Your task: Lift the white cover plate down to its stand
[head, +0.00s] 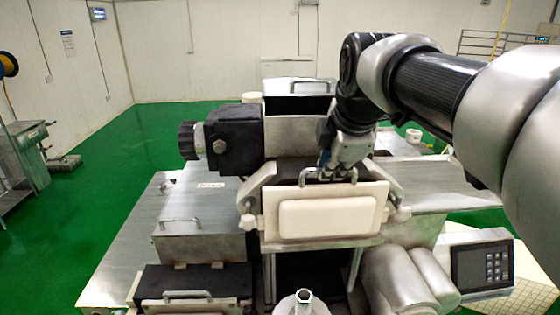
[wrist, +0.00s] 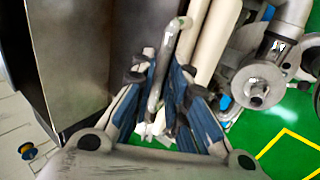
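The white cover plate (head: 326,217) stands upright, tilted slightly, on the front of the machine's hopper in the head view. It has a raised pale panel and a metal loop handle (head: 304,178) on top. White knobs flank it left and right. My gripper (head: 340,168) is at this handle, reaching down from behind and above. In the wrist view the handle bar (wrist: 157,85) runs between the two blue-padded fingers of my gripper (wrist: 162,80), close to both. I cannot tell whether they clamp it. I cannot clearly make out the stand.
A black motor housing with a knob (head: 233,138) sticks out left of the hopper. A metal lidded box (head: 200,240) lies at lower left, a keypad panel (head: 482,265) at lower right. A metal nozzle (head: 304,300) rises at the front. Green floor (head: 90,200) is open at left.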

